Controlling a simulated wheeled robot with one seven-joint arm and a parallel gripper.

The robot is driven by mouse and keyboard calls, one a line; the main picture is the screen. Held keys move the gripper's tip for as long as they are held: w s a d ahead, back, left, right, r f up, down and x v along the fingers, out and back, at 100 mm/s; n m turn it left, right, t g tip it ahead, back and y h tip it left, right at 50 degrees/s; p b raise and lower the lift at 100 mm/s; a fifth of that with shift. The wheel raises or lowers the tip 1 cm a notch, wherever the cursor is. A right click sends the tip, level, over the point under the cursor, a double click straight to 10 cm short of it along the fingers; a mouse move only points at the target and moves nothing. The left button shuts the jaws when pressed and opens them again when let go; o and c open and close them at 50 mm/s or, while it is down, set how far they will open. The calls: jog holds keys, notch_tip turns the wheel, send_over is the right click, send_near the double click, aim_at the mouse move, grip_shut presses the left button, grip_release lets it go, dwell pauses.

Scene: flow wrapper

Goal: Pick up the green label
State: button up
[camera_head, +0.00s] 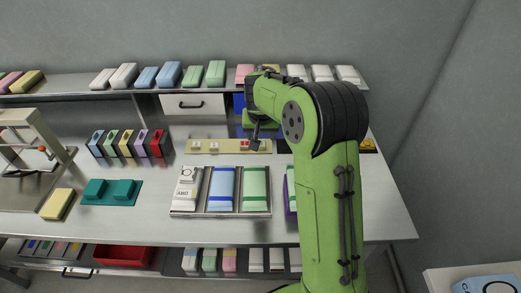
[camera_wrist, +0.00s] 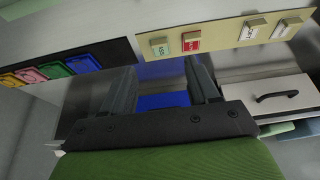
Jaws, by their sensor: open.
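A small block with a pale green face (camera_wrist: 160,46), which looks like the green label, sits on a beige strip (camera_wrist: 218,35) in the wrist view. It is beside a red-faced block (camera_wrist: 191,41). In the head view the beige strip (camera_head: 228,150) lies on the table behind the tray, and my arm partly covers its right end. My gripper (camera_wrist: 160,68) is open and empty, its two fingers spread, with the green-faced block ahead of the gap between them. In the head view a finger (camera_head: 256,138) hangs close above the strip's right part.
White-faced blocks (camera_wrist: 250,30) share the strip. A black panel (camera_wrist: 75,65) with coloured tiles, one green, lies beside it. A blue bin (camera_head: 239,103) and a drawer (camera_head: 194,104) stand behind. A tray (camera_head: 220,213) of wrapped packs lies in front.

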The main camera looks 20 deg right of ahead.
aim_at(261, 146)
jog(key=b+x, duration=0.2)
jog(key=x, duration=0.7)
jog(key=shift+w+d, duration=0.1)
grip_shut()
